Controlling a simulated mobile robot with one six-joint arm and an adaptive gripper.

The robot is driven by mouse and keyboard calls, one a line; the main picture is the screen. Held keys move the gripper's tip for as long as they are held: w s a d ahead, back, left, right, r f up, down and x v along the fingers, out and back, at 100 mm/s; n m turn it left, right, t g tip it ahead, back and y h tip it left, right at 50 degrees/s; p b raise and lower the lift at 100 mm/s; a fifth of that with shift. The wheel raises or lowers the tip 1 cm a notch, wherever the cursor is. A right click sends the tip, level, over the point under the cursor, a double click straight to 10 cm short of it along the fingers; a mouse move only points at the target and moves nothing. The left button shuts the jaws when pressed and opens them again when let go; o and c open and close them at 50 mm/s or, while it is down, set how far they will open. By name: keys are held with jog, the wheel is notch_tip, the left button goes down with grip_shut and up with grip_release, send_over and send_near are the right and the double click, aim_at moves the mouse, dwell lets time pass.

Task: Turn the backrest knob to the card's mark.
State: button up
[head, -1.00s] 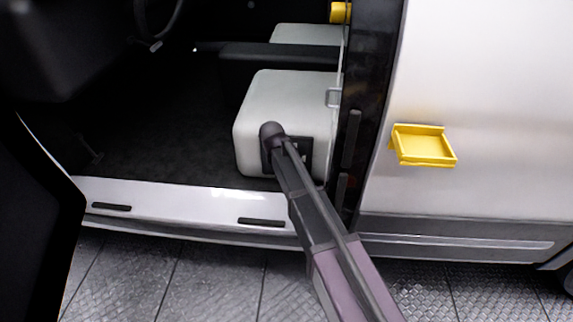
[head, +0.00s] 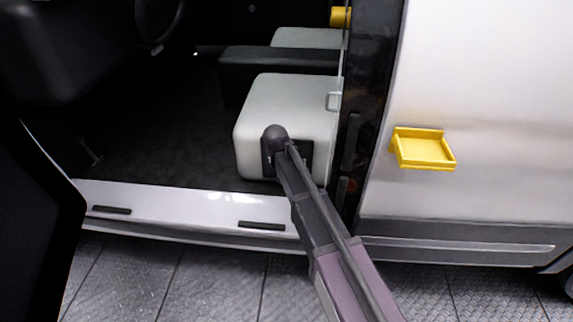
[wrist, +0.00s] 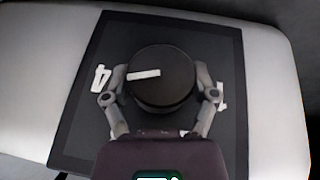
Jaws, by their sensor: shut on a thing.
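The backrest knob (wrist: 160,85) is a round black knob with a white bar mark on its face, seen in the wrist view. It stands on a dark square panel (wrist: 85,130) on the side of the light grey seat (head: 285,105). The white bar points to the left and slightly down. White markings show on the panel, a "4" at the left; others are partly hidden by my fingers. My gripper (wrist: 163,95) has a finger on each side of the knob and is shut on it. In the head view my arm hides most of the panel. I cannot make out the card.
A yellow tray (head: 425,165) is fixed to the white van side right of the door opening. The white door sill (head: 180,205) runs below the seat. The dark floor left of the seat is clear.

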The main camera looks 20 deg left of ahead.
jog(key=shift+m+g+y, duration=0.4)
jog(key=shift+g+y, duration=0.1)
jog(key=shift+y, duration=1.3)
jog(key=o, duration=1)
jog(key=shift+h, duration=0.5)
